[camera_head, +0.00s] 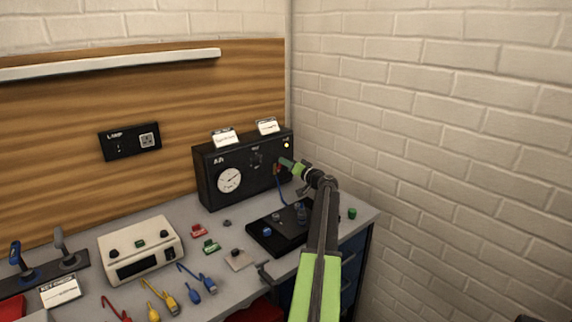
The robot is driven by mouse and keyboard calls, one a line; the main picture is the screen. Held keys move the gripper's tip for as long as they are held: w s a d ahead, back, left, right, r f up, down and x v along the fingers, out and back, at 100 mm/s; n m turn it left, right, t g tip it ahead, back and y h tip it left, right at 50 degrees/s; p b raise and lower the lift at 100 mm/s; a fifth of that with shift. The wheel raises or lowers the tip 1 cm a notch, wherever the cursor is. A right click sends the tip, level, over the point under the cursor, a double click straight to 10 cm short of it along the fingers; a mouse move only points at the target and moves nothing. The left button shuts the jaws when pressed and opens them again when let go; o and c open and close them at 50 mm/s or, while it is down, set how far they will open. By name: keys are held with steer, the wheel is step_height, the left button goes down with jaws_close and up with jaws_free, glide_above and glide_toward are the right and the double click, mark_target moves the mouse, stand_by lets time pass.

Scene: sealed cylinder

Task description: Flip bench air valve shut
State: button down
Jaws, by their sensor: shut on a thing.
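The black air box (208,182) stands at the back right of the bench, with "AIR" lettering and a round white gauge (229,180) on its front. A dark round knob (256,158) sits mid-panel. A small red valve lever (277,169) shows at the panel's right side. My gripper (283,163), with green fingers, reaches the right part of the panel from the right. It is shut at the lever, and its fingers hide part of it. The lever's exact angle is too small to tell.
A cream instrument (140,250), coloured leads and small red and green parts lie further left. A brick wall (450,150) stands close on the right.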

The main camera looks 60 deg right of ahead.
steer(key=shift+s+d+f+m+b, duration=0.1)
steer(key=shift+d+f+m+b, duration=0.35)
steer(key=shift+m, duration=1.3)
steer(key=shift+s+d+f+m+b, duration=0.15)
steer(key=shift+f+m+b, duration=0.65)
steer(key=shift+m, duration=1)
steer(key=shift+s+d+f+m+b, duration=0.1)
steer(key=shift+d+f+m+b, duration=0.35)
steer(key=shift+m, duration=1.3)
steer(key=shift+a+f, duration=0.15)
steer(key=shift+a, duration=0.05)
steer(key=c, duration=1.4)
jaws_free()
steer(key=shift+c, duration=0.2)
